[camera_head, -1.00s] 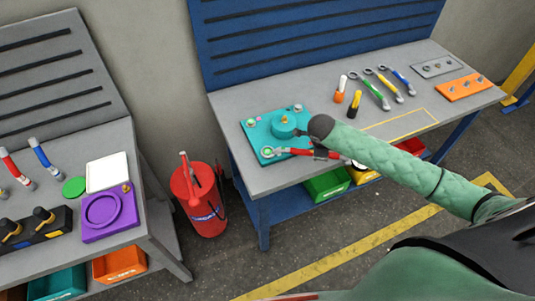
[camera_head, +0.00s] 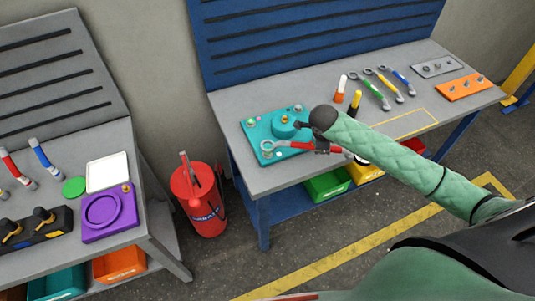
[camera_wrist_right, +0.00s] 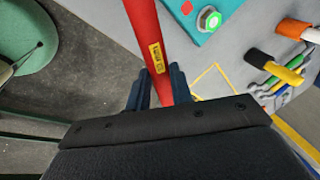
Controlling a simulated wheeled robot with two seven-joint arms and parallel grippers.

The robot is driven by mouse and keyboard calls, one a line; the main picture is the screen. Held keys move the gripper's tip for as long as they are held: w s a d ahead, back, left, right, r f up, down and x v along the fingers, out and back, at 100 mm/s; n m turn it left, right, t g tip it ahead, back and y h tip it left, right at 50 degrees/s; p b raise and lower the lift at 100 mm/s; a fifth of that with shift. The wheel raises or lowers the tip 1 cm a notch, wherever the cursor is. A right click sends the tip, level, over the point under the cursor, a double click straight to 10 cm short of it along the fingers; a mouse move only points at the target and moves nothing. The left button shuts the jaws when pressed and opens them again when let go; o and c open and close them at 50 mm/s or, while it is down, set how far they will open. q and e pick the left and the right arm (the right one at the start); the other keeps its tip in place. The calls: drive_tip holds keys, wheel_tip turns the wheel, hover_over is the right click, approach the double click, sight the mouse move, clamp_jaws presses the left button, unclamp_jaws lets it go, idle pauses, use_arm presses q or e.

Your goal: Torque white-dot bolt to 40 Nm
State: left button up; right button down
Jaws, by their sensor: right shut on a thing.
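The teal fixture plate (camera_head: 258,134) lies at the front left of the blue bench, with a round raised hub (camera_head: 284,129) and small bolts at its corners. A bolt's dot colour is too small to tell surely. My right gripper (camera_head: 322,147) is shut on a red torque wrench (camera_head: 302,145). The wrench's ring head (camera_head: 267,146) is over the plate's front-left corner; I cannot tell whether it touches a bolt. In the right wrist view the red handle (camera_wrist_right: 157,50) with a yellow label runs between the fingers (camera_wrist_right: 158,90). My left gripper is out of view.
Several hand tools (camera_head: 376,95) lie right of the plate, with a grey plate (camera_head: 437,67) and an orange plate (camera_head: 463,87) farther right. A yellow outline (camera_head: 420,112) marks bare bench. The left bench holds a purple fixture (camera_head: 122,222).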

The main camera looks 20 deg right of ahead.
drive_tip(key=shift+r, duration=0.5)
